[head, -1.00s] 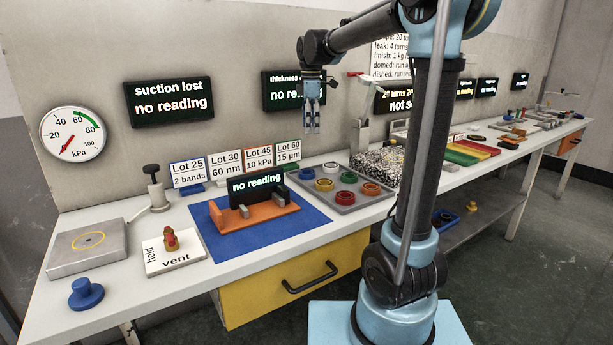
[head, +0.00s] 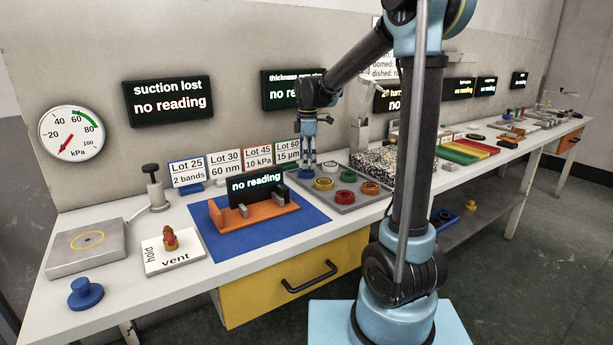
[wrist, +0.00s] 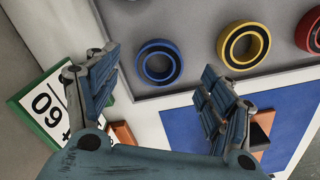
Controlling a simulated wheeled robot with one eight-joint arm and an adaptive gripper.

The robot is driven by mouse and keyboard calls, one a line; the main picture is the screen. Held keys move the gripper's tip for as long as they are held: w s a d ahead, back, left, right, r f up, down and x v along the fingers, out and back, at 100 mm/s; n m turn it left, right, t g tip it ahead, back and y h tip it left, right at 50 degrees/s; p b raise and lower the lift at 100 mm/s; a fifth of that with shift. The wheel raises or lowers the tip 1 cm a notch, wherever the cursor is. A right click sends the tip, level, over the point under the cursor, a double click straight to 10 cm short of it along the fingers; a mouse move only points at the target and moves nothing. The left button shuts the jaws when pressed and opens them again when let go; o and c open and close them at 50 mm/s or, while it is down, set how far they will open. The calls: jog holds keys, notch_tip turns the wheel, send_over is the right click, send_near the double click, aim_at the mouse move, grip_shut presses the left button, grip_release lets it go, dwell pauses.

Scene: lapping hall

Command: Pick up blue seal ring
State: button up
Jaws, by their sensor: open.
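The blue seal ring (wrist: 159,62) lies on a grey tray (wrist: 195,88), with a dark inner band and grey tray showing through its hole. In the head view the blue ring (head: 306,173) is at the tray's back left corner, partly hidden by my gripper. My gripper (head: 307,165) points down just above it. In the wrist view the gripper (wrist: 160,75) is open and empty, with one finger to the left and one to the right of the blue ring. I cannot tell the exact height gap.
A yellow ring (wrist: 243,45) lies close beside the blue one, and a red ring (wrist: 312,32) is beyond it. Lot cards (head: 287,150) stand left of my gripper. An orange fixture (head: 228,213) sits on a blue mat (head: 215,247).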

jog(key=shift+a+f, duration=0.15)
jog(key=shift+f, duration=1.6)
jog(key=shift+c, duration=0.5)
jog(key=c, duration=1.1)
jog(key=shift+o, duration=0.2)
jog(key=shift+r, duration=0.15)
